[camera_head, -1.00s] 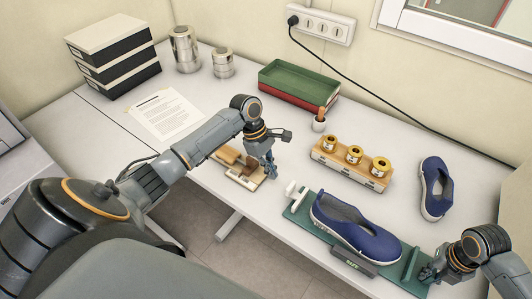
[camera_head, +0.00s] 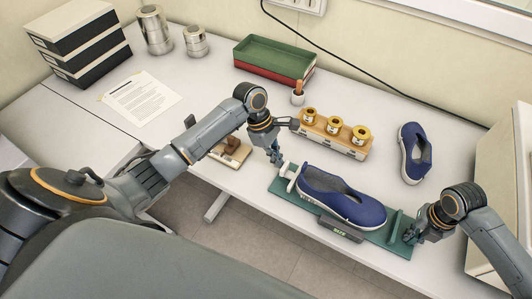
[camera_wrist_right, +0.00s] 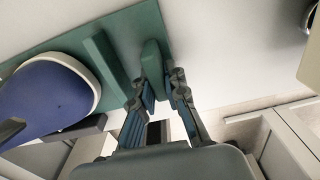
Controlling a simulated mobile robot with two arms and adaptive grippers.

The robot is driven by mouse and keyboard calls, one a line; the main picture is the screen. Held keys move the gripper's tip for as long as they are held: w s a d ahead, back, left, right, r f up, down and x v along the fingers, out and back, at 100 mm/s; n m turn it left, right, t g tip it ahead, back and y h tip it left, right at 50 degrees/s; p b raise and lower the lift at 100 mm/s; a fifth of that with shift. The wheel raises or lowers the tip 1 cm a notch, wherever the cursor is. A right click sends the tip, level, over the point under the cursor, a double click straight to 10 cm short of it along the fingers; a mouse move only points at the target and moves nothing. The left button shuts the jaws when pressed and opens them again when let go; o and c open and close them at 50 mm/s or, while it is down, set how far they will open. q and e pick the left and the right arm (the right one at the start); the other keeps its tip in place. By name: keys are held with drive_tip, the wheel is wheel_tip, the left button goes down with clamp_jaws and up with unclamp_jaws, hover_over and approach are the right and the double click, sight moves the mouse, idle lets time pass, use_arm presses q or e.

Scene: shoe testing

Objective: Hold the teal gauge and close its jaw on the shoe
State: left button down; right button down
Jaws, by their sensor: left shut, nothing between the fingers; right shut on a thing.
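The teal gauge (camera_head: 278,190) lies on the table with a blue shoe (camera_head: 343,199) on it, toe to the right. An upright teal bar (camera_head: 395,222) stands beyond the toe, with a gap between them in the right wrist view (camera_wrist_right: 108,65). A white handle piece (camera_head: 287,172) is at the gauge's left end, by the shoe's heel. My right gripper (camera_head: 411,234) is shut on the gauge's teal end tab (camera_wrist_right: 153,62). My left gripper (camera_head: 277,159) is shut and empty, just above and left of the white piece; I cannot tell whether they touch.
A second blue shoe (camera_head: 415,155) lies behind. A wooden block with several yellow-topped jars (camera_head: 336,134) stands behind the gauge. A wooden device (camera_head: 231,152) lies to the left near the front edge. Green and red trays (camera_head: 274,62) are at the back.

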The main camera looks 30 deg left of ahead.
use_arm(q)
drive_tip(key=shift+d+r, duration=0.1)
drive_tip(key=shift+d, duration=1)
use_arm(e)
drive_tip(key=shift+a, duration=0.1)
use_arm(q)
drive_tip(key=shift+a, duration=0.15)
use_arm(e)
drive_tip(key=shift+a, duration=0.1)
